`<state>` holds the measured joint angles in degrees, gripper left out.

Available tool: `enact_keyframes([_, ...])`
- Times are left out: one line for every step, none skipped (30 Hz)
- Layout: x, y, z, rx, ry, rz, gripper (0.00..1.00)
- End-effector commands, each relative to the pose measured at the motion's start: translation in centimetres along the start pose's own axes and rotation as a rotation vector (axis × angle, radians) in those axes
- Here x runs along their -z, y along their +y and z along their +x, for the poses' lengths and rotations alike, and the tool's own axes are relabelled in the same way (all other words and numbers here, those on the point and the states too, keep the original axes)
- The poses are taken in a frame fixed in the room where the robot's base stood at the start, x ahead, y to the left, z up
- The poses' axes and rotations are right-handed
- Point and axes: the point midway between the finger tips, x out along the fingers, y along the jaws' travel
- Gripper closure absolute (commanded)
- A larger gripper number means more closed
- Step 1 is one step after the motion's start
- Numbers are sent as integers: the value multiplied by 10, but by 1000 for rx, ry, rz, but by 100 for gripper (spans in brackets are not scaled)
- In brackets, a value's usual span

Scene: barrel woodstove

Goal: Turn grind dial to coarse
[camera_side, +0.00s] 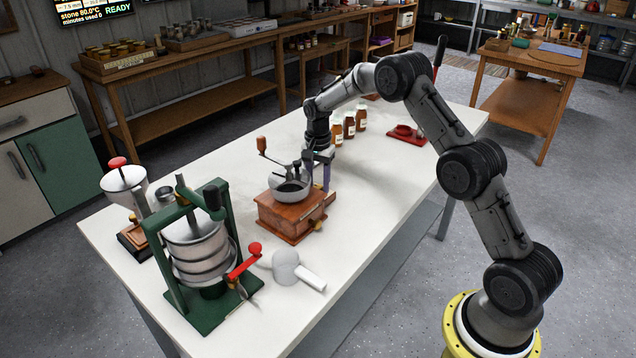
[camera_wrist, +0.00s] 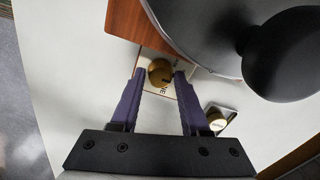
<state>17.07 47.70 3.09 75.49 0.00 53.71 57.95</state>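A small brass dial (camera_wrist: 160,72) sits on a pale label plate with dark lettering, only partly readable, in the wrist view. The plate is at the edge of the wooden hand grinder (camera_wrist: 139,21). My gripper (camera_wrist: 160,73) points at the dial, with its two purple fingers apart, one on each side of it. Narrow gaps seem to show between fingertips and dial; contact is hard to judge. In the side view my gripper (camera_side: 324,168) is down at the far right side of the wooden grinder (camera_side: 290,215), and the dial is hidden there.
The grinder's grey bowl (camera_side: 290,187) and crank knob (camera_side: 262,143) stand beside my gripper. A green press (camera_side: 200,250), white scoop (camera_side: 290,268), brown jars (camera_side: 349,124) and red item (camera_side: 405,132) share the white table (camera_side: 205,150).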

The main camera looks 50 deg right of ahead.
Motion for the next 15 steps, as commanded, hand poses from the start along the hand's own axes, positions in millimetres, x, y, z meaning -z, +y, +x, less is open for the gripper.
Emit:
enact_keyframes([0,0,0,0,0,0,65])
enact_keyframes([0,0,0,0,0,0,71])
enact_keyframes([0,0,0,0,0,0,78])
enact_keyframes([0,0,0,0,0,0,83])
enact_keyframes([0,0,0,0,0,0,89])
enact_keyframes([0,0,0,0,0,0,96])
enact_keyframes([0,0,0,0,0,0,100])
enact_keyframes([0,0,0,0,0,0,100])
enact_keyframes([0,0,0,0,0,0,100])
enact_keyframes([0,0,0,0,0,0,100])
enact_keyframes([0,0,0,0,0,0,100])
enact_keyframes([0,0,0,0,0,-1,100])
enact_keyframes([0,0,0,0,0,-3,100])
enact_keyframes([0,0,0,0,0,-5,100])
enact_keyframes([0,0,0,0,0,-10,100])
